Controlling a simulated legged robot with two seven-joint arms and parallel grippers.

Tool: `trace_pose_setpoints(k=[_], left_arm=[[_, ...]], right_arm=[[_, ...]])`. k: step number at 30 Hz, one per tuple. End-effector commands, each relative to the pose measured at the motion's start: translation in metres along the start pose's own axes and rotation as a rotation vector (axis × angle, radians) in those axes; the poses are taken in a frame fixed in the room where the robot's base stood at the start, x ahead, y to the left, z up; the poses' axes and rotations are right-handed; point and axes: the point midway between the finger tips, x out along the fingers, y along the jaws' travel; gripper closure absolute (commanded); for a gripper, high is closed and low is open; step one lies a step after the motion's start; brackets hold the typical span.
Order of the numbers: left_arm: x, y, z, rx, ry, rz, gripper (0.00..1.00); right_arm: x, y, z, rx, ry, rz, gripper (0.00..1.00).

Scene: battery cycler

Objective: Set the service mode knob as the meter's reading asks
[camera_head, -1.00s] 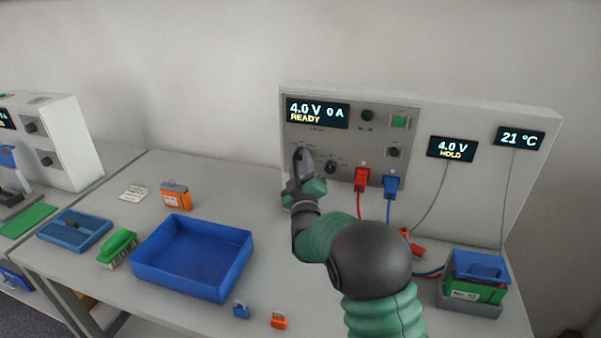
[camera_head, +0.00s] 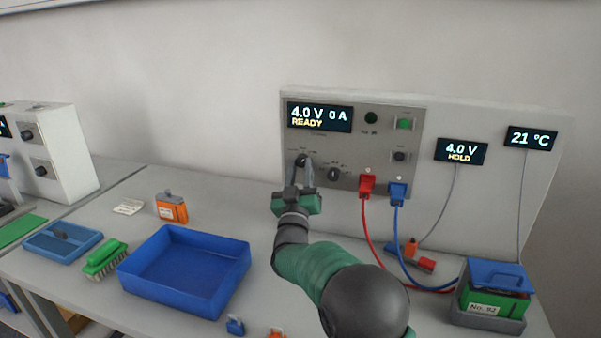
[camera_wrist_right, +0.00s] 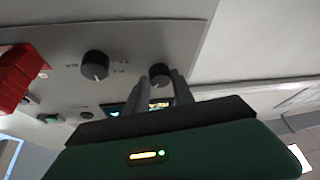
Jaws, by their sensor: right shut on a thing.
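The cycler panel (camera_head: 390,140) stands at the back of the bench. Its main display (camera_head: 320,117) reads 4.0 V, 0 A, READY. The meter (camera_head: 461,151) reads 4.0 V HOLD. My right gripper (camera_head: 303,164) is shut on the left knob (camera_head: 301,159), the upper left of two black knobs; in the right wrist view the fingers sit on either side of this knob (camera_wrist_right: 159,72). The second knob (camera_head: 334,173) is free, lower right of it, and also shows in the wrist view (camera_wrist_right: 95,65). The knob labels are too small to read. My left gripper is not in view.
A red plug (camera_head: 366,185) and a blue plug (camera_head: 397,193) with cables sit right of the knobs. A battery (camera_head: 493,292) stands in a holder at the right. A blue tray (camera_head: 187,270), a green brush (camera_head: 104,259) and an orange pack (camera_head: 171,208) lie left.

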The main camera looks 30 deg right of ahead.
Motion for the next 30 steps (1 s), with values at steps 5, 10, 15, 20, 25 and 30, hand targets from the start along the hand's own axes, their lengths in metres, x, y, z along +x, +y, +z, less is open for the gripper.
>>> trace_pose_setpoints(k=[5,10,15,20,25,30], left_arm=[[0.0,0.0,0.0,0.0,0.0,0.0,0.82],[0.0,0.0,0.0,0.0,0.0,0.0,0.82],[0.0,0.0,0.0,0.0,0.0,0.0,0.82],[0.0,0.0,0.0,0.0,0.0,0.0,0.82],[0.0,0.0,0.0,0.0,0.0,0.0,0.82],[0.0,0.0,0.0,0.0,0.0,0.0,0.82]], right_arm=[[-0.002,-0.003,0.005,-0.001,-0.012,-0.008,1.0],[-0.002,-0.003,0.005,-0.001,-0.011,-0.008,0.6],[-0.002,-0.001,0.002,0.0,-0.006,-0.005,0.49],[-0.001,0.0,0.001,0.0,-0.003,-0.003,0.49],[-0.015,-0.001,0.001,0.0,-0.005,-0.004,0.49],[-0.051,-0.002,0.002,0.0,-0.006,-0.007,0.49]])
